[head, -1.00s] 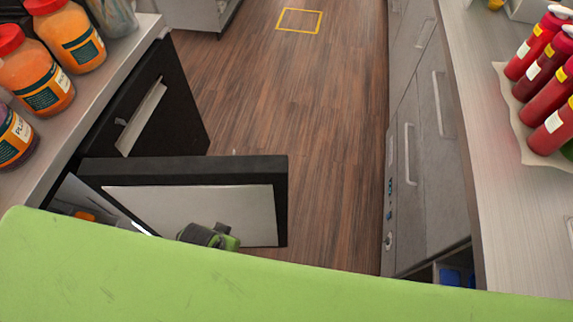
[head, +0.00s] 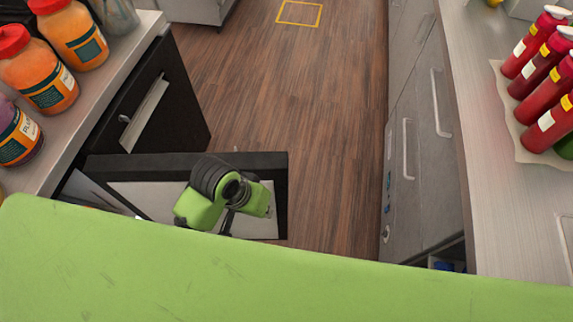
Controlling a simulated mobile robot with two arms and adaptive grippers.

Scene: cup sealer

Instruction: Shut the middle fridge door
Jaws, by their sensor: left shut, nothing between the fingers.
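The open fridge door (head: 270,162) swings out from the left counter across the aisle. It has a black frame and a pale inner panel, and its near-left part is partly hidden by my green body. My left arm, green with a black ribbed joint, is in front of the door's inner side. My left gripper (head: 228,222) is small and dark there, shut and empty, with its tips partly hidden. I cannot tell whether it touches the door. My right gripper is not in view.
A closed black fridge door with a pale handle (head: 148,112) is beyond the open one. Orange-filled jars (head: 38,75) stand on the left counter. Grey cabinets (head: 420,150) line the right side, with red bottles (head: 550,120) on that counter. The wooden floor (head: 310,130) between is clear.

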